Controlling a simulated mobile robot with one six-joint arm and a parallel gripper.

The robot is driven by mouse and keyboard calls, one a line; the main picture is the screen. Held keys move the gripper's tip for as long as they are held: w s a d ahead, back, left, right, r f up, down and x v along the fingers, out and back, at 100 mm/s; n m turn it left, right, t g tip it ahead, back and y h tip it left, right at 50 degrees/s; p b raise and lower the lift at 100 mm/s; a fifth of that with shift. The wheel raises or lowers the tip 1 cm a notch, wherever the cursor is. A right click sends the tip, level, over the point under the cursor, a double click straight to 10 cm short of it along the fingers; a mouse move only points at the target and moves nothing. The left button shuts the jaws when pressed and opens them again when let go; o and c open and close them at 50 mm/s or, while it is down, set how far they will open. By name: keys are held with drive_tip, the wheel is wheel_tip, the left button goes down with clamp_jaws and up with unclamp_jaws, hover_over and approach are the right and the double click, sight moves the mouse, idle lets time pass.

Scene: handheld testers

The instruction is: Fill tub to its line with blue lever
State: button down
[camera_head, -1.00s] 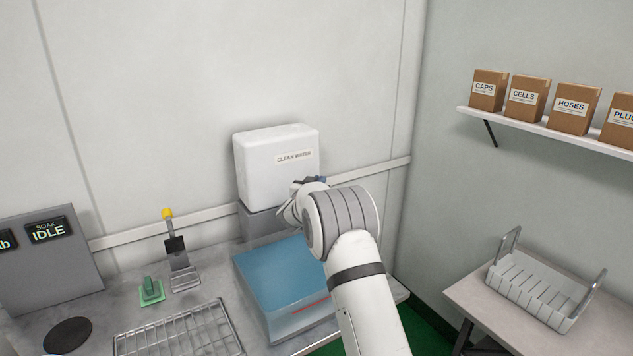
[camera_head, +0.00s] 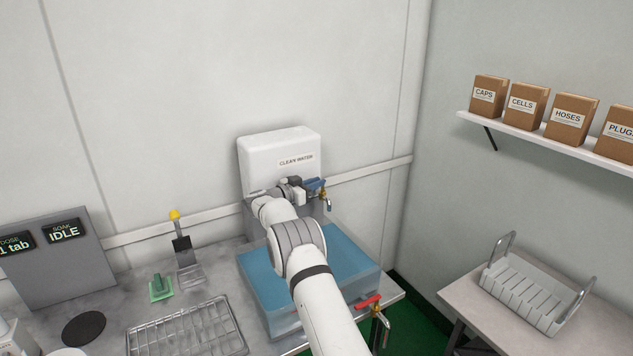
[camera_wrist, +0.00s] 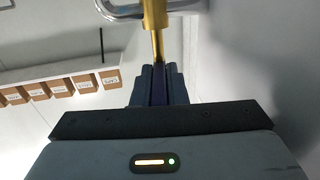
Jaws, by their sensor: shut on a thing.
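The clear tub (camera_head: 256,310) stands on the counter below the white clean water tank (camera_head: 268,157) and holds blue water. My arm covers part of its front, and I cannot see the fill line. The blue lever (camera_head: 314,184) is on top of a brass tap (camera_head: 325,195) at the tank's lower right. My gripper (camera_head: 301,189) is at the tap, shut on the blue lever. In the wrist view the fingers (camera_wrist: 158,88) close around a dark blue strip, with the brass stem (camera_wrist: 156,35) just beyond. I cannot tell whether water is flowing.
A red-handled tap (camera_head: 367,301) is at the tub's front right. Left on the counter are a wire rack (camera_head: 185,330), a green switch (camera_head: 159,288), a yellow-topped lever (camera_head: 176,216) and a grey panel reading IDLE (camera_head: 60,265). A white rack (camera_head: 525,300) stands on the right table.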

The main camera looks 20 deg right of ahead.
drive_tip(key=shift+w+a+r, duration=0.15)
drive_tip(key=shift+w+r, duration=0.05)
drive_tip(key=shift+r, duration=0.15)
drive_tip(key=c, duration=1.9)
unclamp_jaws()
drive_tip(key=o, duration=0.5)
drive_tip(key=shift+f, duration=0.2)
drive_tip(key=shift+c, duration=0.2)
drive_tip(key=shift+g, duration=0.3)
drive_tip(key=shift+f, duration=0.1)
drive_tip(key=b+v, duration=0.1)
drive_tip(key=v, duration=0.6)
drive_tip(key=shift+s+a, duration=0.15)
drive_tip(key=shift+a, duration=0.2)
drive_tip(key=shift+c, duration=0.5)
